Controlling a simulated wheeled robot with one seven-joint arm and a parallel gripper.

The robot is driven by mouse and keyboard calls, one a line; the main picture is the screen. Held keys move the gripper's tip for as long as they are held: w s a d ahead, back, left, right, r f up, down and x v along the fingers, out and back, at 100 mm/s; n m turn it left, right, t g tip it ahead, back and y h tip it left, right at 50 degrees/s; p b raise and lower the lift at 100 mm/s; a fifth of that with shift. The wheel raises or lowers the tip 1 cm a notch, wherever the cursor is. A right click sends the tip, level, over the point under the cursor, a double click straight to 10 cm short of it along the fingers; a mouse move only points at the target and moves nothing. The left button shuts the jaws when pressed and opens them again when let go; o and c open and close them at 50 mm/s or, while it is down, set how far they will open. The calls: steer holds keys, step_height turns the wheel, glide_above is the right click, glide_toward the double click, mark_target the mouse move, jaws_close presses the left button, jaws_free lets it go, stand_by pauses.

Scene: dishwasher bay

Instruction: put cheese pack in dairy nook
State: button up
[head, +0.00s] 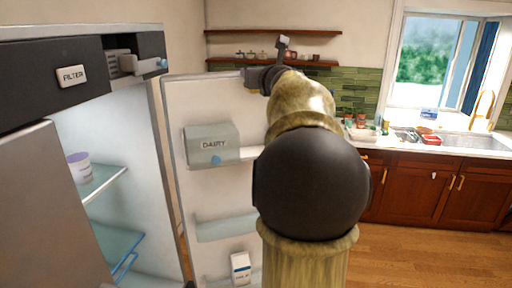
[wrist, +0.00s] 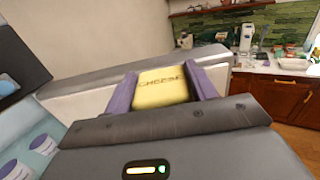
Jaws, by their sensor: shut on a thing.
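The yellow cheese pack (wrist: 162,90), lettered CHEESE, is between the two purple fingers of my gripper (wrist: 163,73) in the wrist view. My gripper is shut on it. In the wrist view the pack appears in front of the fridge door's top edge (wrist: 212,54); I cannot tell the gap. In the head view the pack does not show, and my arm hides much of the gripper area near the door top. The dairy nook (head: 196,148) is a grey-green box labelled DAIRY with a blue spot, on the open fridge door's inner side. I cannot tell whether its cover is open.
The fridge stands open at left, with a tub (head: 79,168) on a glass shelf (head: 103,183). A lower door bin (head: 226,228) and a white carton (head: 240,268) are below the nook. A FILTER panel (head: 72,76) is above. Counter and sink (head: 470,142) are right.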

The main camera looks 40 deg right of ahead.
step_height(320, 180, down, 14)
steer(key=b, duration=0.3)
steer(key=shift+s+d+f, duration=0.1)
steer(key=shift+f, duration=0.1)
steer(key=shift+f+p, duration=0.3)
steer(key=shift+f, duration=1.8)
steer(key=o, duration=1.1)
steer(key=shift+f, duration=0.1)
steer(key=shift+s, duration=0.15)
steer(key=b+v, duration=0.5)
steer(key=v, duration=0.6)
steer(key=shift+s+a, duration=0.25)
steer(key=shift+s, duration=0.1)
